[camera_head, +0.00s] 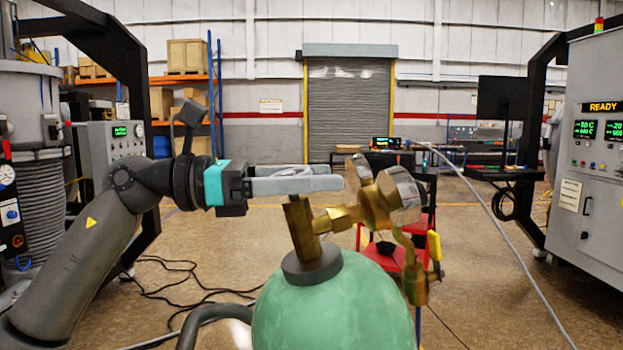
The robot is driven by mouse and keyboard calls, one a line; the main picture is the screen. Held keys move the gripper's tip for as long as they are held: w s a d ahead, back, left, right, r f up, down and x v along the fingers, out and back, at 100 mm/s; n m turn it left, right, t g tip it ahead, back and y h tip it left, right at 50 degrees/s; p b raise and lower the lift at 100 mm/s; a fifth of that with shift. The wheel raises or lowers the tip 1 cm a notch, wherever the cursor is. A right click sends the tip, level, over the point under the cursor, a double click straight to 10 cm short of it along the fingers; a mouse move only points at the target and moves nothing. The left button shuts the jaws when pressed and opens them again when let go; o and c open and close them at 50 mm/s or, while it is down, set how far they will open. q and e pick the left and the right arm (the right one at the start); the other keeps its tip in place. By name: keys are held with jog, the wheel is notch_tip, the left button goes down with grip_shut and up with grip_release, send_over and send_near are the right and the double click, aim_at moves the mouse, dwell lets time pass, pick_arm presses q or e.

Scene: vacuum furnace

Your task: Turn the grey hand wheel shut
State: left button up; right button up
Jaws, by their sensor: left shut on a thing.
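A green gas cylinder (335,305) stands in the foreground with a dark collar and a brass valve (299,225) on top. The grey hand wheel (290,171) sits at the top of the valve and is mostly hidden by my left gripper's fingers. My left gripper (330,181) comes in level from the left and is shut on the hand wheel. Its grey fingers lie across the top of the brass valve. My right gripper is not in view.
A brass regulator with round gauges (402,192) and a yellow-handled valve (434,246) juts out right of the cylinder valve, close to my fingertips. A red cart (392,262) stands behind it. A grey control cabinet (590,160) is at right. Black cables (185,290) lie on the floor.

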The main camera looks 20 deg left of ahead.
pick_arm(q)
jog(key=shift+s+m+g+h, duration=0.15)
jog(key=shift+m+g+h, duration=0.15)
jog(key=shift+m+g, duration=0.55)
jog(key=o, duration=1.3)
jog(key=b+v, duration=0.1)
jog(key=v, duration=1.4)
jog(key=shift+a, duration=0.1)
